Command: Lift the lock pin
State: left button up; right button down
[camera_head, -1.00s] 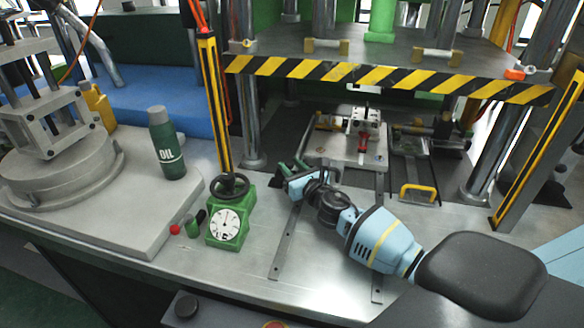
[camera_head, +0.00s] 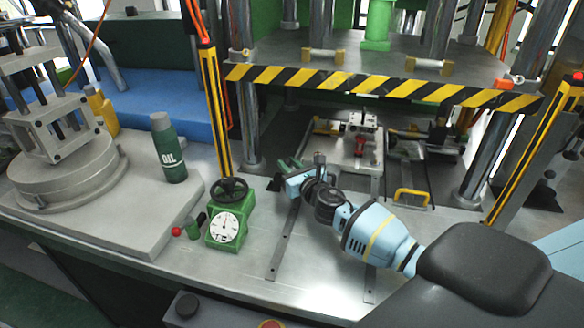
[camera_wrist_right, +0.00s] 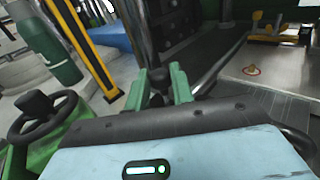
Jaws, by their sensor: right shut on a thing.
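Most of this piece is hidden between the fingers. My left gripper is not in view.
A green dial gauge (camera_head: 228,228) with a black handwheel stands left of the gripper. A green oil bottle (camera_head: 168,150) stands farther left. A striped yellow-black press plate (camera_head: 385,88) hangs above the bed. A yellow handle (camera_head: 413,192) is at right.

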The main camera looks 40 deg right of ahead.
jog(key=c, duration=1.5)
grip_release()
jog(key=shift+r, duration=0.4)
jog(key=shift+f, duration=0.1)
jog(key=shift+s+f, duration=0.1)
jog(key=shift+s, duration=0.05)
jog(key=shift+s+a, duration=0.15)
jog(key=shift+s, duration=1.75)
jog(key=shift+s+a, duration=0.1)
jog(key=shift+s, duration=1.75)
